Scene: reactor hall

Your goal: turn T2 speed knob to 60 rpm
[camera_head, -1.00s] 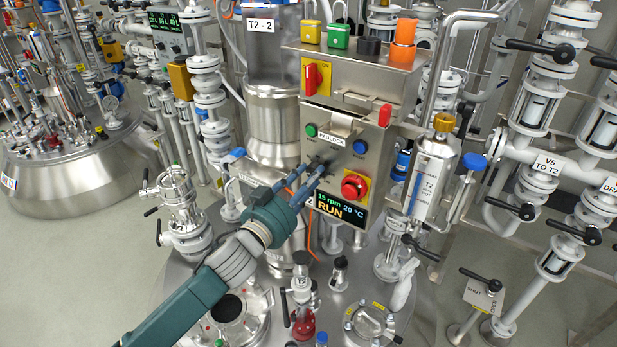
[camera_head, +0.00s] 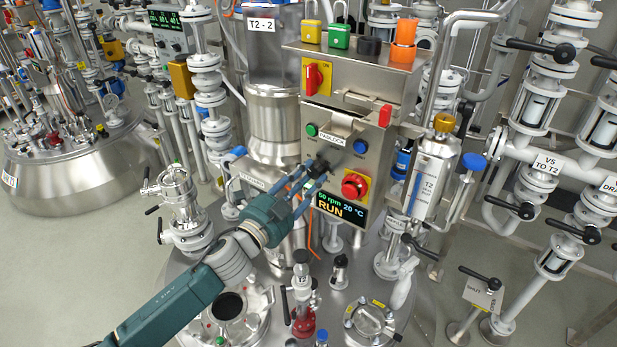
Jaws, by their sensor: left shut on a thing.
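The T2 control box (camera_head: 368,135) is a steel panel in the middle of the head view. Its black speed knob (camera_head: 318,167) sits at the lower left of the panel face, left of the red emergency button (camera_head: 354,186). My left gripper (camera_head: 312,176) reaches up from the lower left and is shut on the knob, with its fingers partly hiding it. The knob's pointer and scale cannot be made out. The display (camera_head: 341,208) below appears to read 50 rpm, 20 °C and RUN. My right gripper is not in view.
A green button (camera_head: 311,130) and a blue button (camera_head: 360,146) are above the knob. A red switch (camera_head: 311,79) is higher up. A T2 bottle (camera_head: 431,180) hangs to the right. Valves and fittings crowd the vessel top below my arm.

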